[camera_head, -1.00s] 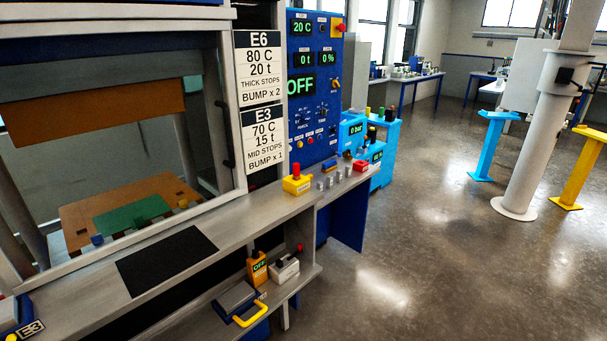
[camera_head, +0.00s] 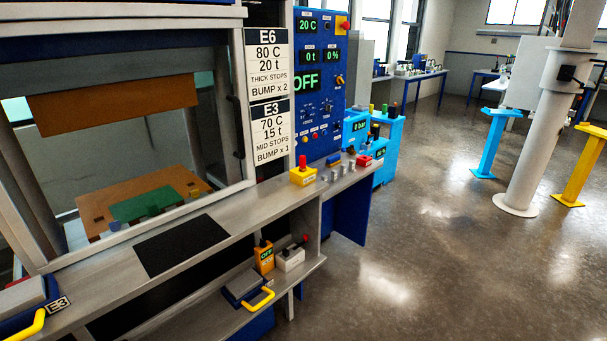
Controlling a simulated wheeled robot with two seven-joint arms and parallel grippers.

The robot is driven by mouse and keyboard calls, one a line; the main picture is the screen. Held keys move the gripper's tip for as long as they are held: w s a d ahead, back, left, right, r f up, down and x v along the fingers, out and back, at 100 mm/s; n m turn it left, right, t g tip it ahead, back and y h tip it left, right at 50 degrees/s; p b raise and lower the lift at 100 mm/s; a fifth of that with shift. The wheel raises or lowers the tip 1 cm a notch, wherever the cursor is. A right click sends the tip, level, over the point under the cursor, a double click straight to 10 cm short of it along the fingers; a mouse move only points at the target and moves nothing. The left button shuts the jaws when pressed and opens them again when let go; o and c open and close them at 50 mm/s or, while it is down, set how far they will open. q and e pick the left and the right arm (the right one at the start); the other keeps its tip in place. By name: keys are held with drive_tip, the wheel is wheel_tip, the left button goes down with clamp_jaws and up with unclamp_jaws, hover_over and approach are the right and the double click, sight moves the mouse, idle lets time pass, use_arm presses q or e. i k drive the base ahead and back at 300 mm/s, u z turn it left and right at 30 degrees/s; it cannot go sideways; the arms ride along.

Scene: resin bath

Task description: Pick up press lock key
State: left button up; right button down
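Nothing in view is clearly marked as the press lock key, so I cannot tell which item it is. A yellow block with a red upright knob (camera_head: 303,174) stands on the grey ledge (camera_head: 220,214) in front of the press. A small red block (camera_head: 364,160) and several small grey cylinders sit to its right. On the lower shelf, an orange box with a green OFF display (camera_head: 264,257) stands beside a white box with a red knob (camera_head: 290,259). Neither of my grippers is in view.
The press opening holds a green plate (camera_head: 146,204) on a brown board. A black mat (camera_head: 181,244) lies on the ledge. A blue panel (camera_head: 320,90) stands behind. Yellow-handled boxes are at lower left (camera_head: 30,304) and on the shelf (camera_head: 247,289).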

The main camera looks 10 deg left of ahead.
sight(302, 158)
drive_tip(key=k, duration=1.15)
drive_tip(key=z, duration=0.65)
drive_tip(key=i, duration=0.8)
drive_tip(key=z, duration=0.7)
drive_tip(key=i, duration=1.05)
drive_tip(key=u, duration=0.55)
drive_tip(key=i, duration=0.75)
drive_tip(key=u, duration=0.8)
